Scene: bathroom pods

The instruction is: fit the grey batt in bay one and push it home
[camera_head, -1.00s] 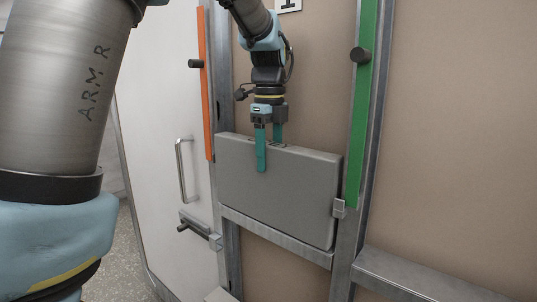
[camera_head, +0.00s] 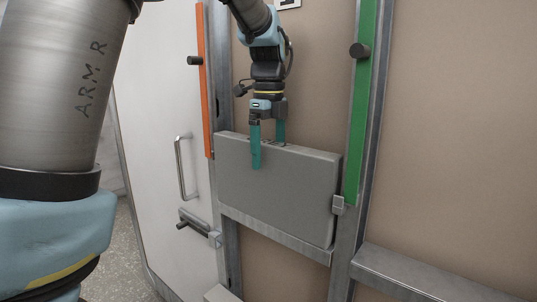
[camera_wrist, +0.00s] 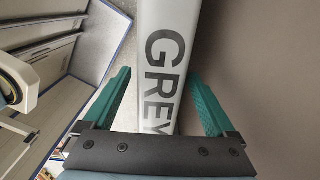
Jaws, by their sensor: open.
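The grey batt (camera_head: 275,195) is a thick slab standing upright between two metal studs. Its lower edge is at the metal cross rail (camera_head: 280,240). My gripper (camera_head: 268,155) is open over the batt's top edge, with one teal finger in front of it and one behind. In the wrist view the batt's pale top edge (camera_wrist: 168,60), lettered "GREY", runs between the spread fingers (camera_wrist: 158,80), with gaps visible at both sides. The batt's back face and its seating depth are hidden. A sign above (camera_head: 288,3) is cut off.
An orange bar (camera_head: 207,90) with a black knob is on the left stud. A green bar (camera_head: 362,110) with a black knob is on the right stud. Small metal catches sit at right (camera_head: 338,205) and lower left (camera_head: 215,239). A ledge (camera_head: 410,275) projects at lower right.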

